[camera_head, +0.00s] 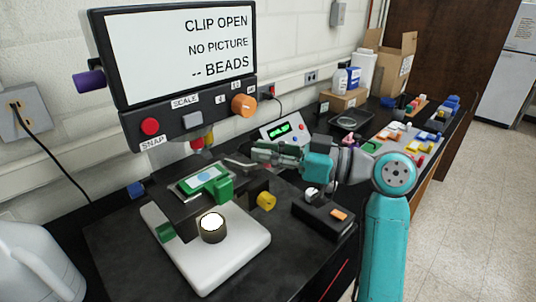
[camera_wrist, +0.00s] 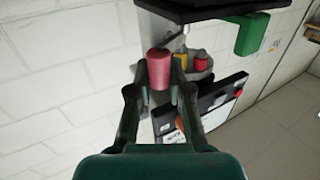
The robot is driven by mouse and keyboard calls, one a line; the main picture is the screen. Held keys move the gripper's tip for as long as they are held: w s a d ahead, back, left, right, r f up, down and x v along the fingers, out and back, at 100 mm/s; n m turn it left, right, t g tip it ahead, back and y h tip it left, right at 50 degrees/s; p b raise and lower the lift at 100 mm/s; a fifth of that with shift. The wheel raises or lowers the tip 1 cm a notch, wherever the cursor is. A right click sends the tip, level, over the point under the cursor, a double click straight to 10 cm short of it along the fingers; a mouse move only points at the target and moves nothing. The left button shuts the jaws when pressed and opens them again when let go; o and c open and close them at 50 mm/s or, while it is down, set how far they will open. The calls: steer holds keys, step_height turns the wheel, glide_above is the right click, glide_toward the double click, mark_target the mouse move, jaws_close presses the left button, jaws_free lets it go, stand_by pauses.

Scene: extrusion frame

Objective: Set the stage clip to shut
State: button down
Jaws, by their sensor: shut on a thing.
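The screen (camera_head: 185,50) reads "CLIP OPEN". The microscope stage (camera_head: 172,207) is dark and carries a slide (camera_head: 203,178) with a blue spot. A green block (camera_head: 221,189), possibly the stage clip, stands at the slide's front right corner. My gripper (camera_head: 232,160) reaches in from the right, behind the stage. In the wrist view my gripper (camera_wrist: 159,76) has its fingers on both sides of a pinkish-red cylinder (camera_wrist: 158,66) and is shut on it. I cannot tell whether this cylinder belongs to the clip.
The lit lamp (camera_head: 212,227) sits on the white base below the stage. A yellow knob (camera_head: 266,201) sticks out at right. A black box (camera_head: 324,215) stands right of the base, under my arm. A white jug (camera_head: 35,262) is at front left. Turret objectives (camera_wrist: 200,60) are close to my fingers.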

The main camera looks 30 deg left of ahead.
steer(key=n+g+h, duration=0.1)
steer(key=n+g, duration=0.1)
steer(key=a+n+g+h, duration=0.1)
steer(key=g, duration=0.2)
steer(key=w+n+g+h, duration=0.1)
steer(key=n+g, duration=0.1)
steer(key=g, duration=0.1)
steer(key=shift+w+a+n, duration=0.1)
steer(key=shift+a+n, duration=0.2)
steer(key=shift+a, duration=0.05)
steer(key=shift+h, duration=0.3)
steer(key=c, duration=1.1)
jaws_free()
steer(key=shift+a, duration=0.1)
steer(key=shift+o, duration=0.2)
steer(key=v, duration=1.2)
steer(key=shift+f, duration=0.2)
steer(key=shift+w, duration=0.1)
